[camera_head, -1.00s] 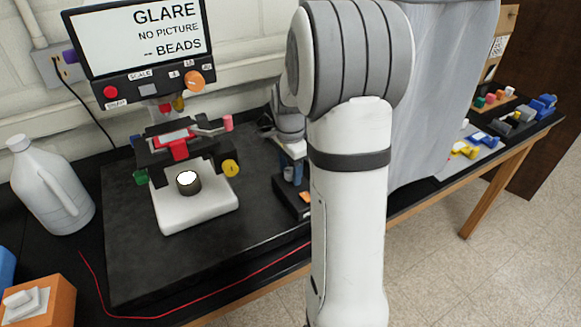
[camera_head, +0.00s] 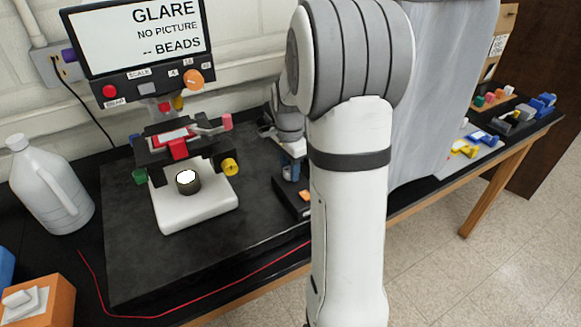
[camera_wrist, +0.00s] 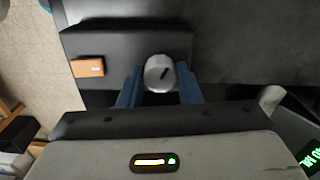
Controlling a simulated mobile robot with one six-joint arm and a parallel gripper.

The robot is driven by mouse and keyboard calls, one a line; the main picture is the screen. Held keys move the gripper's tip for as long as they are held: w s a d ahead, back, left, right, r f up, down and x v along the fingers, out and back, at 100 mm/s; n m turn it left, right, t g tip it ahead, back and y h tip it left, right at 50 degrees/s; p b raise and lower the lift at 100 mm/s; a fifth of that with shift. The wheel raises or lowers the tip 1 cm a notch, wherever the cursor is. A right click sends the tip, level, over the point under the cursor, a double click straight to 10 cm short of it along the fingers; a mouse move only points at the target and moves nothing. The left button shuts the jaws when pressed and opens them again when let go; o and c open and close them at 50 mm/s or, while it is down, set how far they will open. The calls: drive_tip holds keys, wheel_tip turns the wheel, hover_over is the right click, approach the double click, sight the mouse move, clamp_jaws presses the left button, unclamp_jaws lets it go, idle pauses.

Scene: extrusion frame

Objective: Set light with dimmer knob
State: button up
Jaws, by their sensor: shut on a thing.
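The dimmer knob (camera_wrist: 158,72) is a round grey knob with a dark pointer line, on a black box (camera_wrist: 115,42) with an orange rectangle. My gripper (camera_wrist: 160,90) has its blue fingers on either side of the knob, shut on it.
A white jug (camera_head: 48,185) stands at the left, with an orange box (camera_head: 45,303) in front of it. A grey curtain (camera_head: 435,100) hangs right of my arm. Small coloured parts lie on the bench's far right. The black mat's front area is clear, with a red cord (camera_head: 210,305) along it.

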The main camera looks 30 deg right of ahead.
drive_tip(key=n+b, duration=0.1)
drive_tip(key=n, duration=0.2)
drive_tip(key=shift+n, duration=0.4)
drive_tip(key=n+b, duration=0.1)
drive_tip(key=n, duration=0.8)
drive_tip(key=shift+b, duration=0.35)
drive_tip(key=n, duration=0.4)
drive_tip(key=shift+n+b, duration=0.3)
drive_tip(key=n, duration=0.3)
drive_tip(key=shift+n, duration=0.3)
drive_tip(key=n, duration=0.4)
drive_tip(key=shift+b, duration=0.4)
drive_tip(key=n, duration=0.5)
drive_tip(key=shift+n, duration=1.7)
